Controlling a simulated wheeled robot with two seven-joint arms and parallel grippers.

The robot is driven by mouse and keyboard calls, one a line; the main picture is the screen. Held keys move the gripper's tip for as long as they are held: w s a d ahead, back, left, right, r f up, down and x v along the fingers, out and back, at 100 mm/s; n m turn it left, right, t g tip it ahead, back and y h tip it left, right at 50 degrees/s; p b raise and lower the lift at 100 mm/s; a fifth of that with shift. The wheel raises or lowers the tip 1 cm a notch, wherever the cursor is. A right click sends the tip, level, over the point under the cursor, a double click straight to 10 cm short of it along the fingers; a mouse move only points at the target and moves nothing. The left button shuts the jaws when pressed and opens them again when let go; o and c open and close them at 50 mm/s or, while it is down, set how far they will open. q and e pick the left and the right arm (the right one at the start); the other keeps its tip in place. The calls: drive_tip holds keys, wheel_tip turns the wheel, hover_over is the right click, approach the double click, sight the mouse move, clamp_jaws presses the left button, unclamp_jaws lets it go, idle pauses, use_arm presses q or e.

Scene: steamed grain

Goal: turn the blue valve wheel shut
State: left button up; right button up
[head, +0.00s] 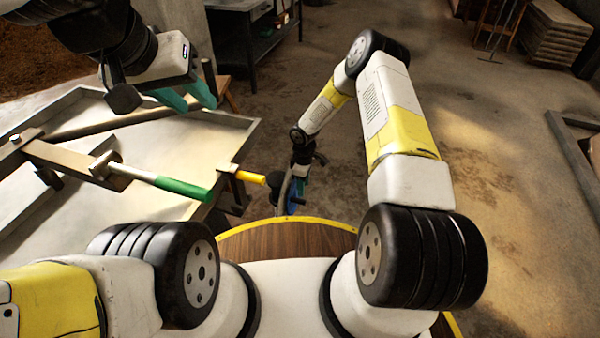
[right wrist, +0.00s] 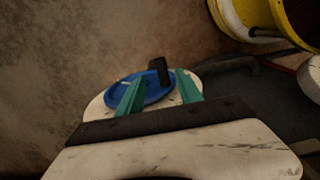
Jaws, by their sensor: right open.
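The blue valve wheel (right wrist: 152,94) is in the right wrist view, a blue disc with a black handle (right wrist: 158,68) standing up at its far edge. In the head view only a small bit of blue (head: 298,189) shows low beside my right gripper, mostly hidden. My right gripper (right wrist: 161,77) is open, with its teal fingers over the wheel and the black handle between them, apart from both. I cannot tell whether the fingers touch the wheel. My left gripper (head: 186,96) is open and empty above the tray at the upper left.
A pale metal tray (head: 225,125) with a green-handled bar (head: 182,187) and a yellow handle (head: 250,177) lies at the left. A dark bench (head: 255,40) stands behind it. Stacked boards (head: 553,33) stand at the far right. The floor right of my right arm is largely clear.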

sight(303, 200)
wheel_tip(303, 200, down, 8)
drive_tip(key=shift+s, duration=0.15)
idle(0.3)
drive_tip(key=shift+c, duration=0.4)
clamp_jaws()
drive_tip(key=shift+a, duration=0.1)
idle(0.8)
